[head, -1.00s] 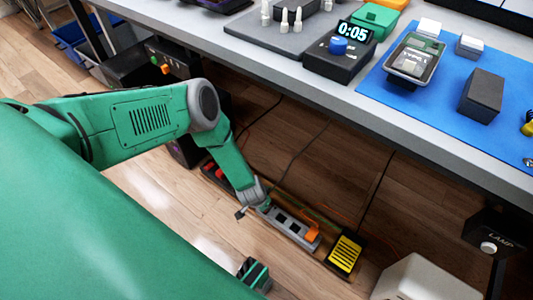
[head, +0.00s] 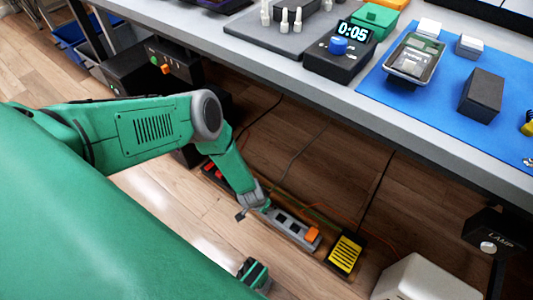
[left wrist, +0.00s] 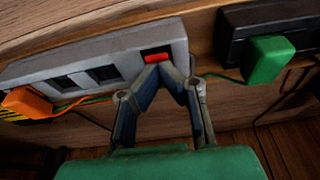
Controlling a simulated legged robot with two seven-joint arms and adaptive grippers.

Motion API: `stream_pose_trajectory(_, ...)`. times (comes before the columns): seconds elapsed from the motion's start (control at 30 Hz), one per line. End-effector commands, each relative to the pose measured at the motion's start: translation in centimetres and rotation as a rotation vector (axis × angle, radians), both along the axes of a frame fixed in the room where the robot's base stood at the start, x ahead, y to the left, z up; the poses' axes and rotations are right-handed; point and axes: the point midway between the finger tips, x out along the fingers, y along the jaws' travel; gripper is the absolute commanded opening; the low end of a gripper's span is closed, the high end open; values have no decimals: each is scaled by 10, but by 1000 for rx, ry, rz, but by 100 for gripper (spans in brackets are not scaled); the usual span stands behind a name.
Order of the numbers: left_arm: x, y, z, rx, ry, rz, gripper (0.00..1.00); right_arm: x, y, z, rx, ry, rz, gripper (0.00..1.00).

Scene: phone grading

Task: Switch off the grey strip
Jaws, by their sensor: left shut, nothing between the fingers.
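The grey strip (head: 293,228) lies on the floor under the bench, with dark sockets and an orange plug (head: 312,234) at its right end. In the left wrist view the grey strip (left wrist: 130,57) shows a bright red switch (left wrist: 158,57) near its right end and the orange plug (left wrist: 27,102) at its left. My left gripper (left wrist: 168,70) is shut and empty, its tips right at the lower edge of the red switch; I cannot tell whether they touch it. In the head view my left gripper (head: 265,206) is at the strip's near-left end.
A black strip (left wrist: 234,33) with a green plug (left wrist: 268,60) lies beside the grey one. A yellow-and-black block (head: 345,254) and a pale box (head: 428,279) stand to the right. The bench edge (head: 400,142) overhangs the strips, and thin cords hang behind them.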

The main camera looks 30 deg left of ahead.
Motion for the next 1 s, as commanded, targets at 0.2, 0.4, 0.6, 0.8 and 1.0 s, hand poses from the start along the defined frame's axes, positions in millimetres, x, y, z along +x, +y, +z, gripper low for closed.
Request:
stream_pose_trajectory(0.2, -1, -1, -7, -1, 1, -1, 0, 0, 0, 0, 0, 0, 0, 53)
stream_pose_trajectory(0.4, 0, -1, -7, -1, 0, -1, 0, 0, 0, 2, 0, 0, 0, 53)
stream_pose_trajectory(0.6, 0, -1, 9, -2, 0, -2, 0, 0, 0, 15, 0, 0, 0, 53)
stream_pose_trajectory(0.8, 0, -1, 26, -1, 0, 0, 0, 0, 0, 28, 0, 0, 0, 53)
stream_pose_trajectory(1.0, 0, -1, 41, -1, 0, -1, 0, 0, 0, 40, 0, 0, 0, 53)
